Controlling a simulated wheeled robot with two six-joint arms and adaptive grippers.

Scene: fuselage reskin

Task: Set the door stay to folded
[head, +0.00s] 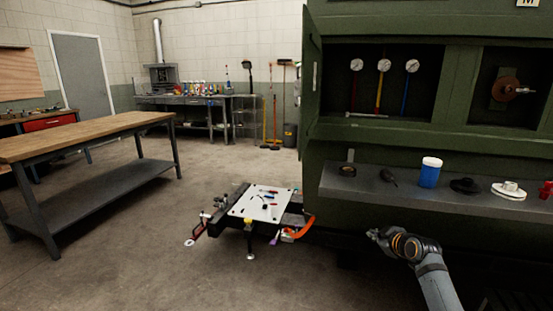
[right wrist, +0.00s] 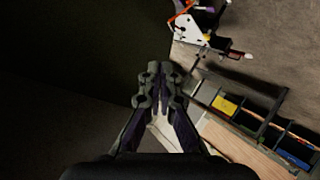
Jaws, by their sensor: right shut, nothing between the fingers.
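The green cabinet (head: 345,150) has an open bay with its door (head: 311,85) swung out at the left edge. A thin light bar (head: 365,115) lies low across the bay's lower left; I cannot tell for sure whether it is the door stay, or how it is joined. My right gripper (head: 373,235) is below the cabinet's shelf, apart from the door and the bar. In the right wrist view its fingers (right wrist: 158,70) are together and empty. My left gripper is not in view.
The cabinet's shelf (head: 430,199) holds a blue jar (head: 429,172) with a white lid and several small parts. A trailer hitch with a white board (head: 264,204) juts out at the lower middle. A wooden-topped workbench (head: 85,135) stands at left. The floor between is clear.

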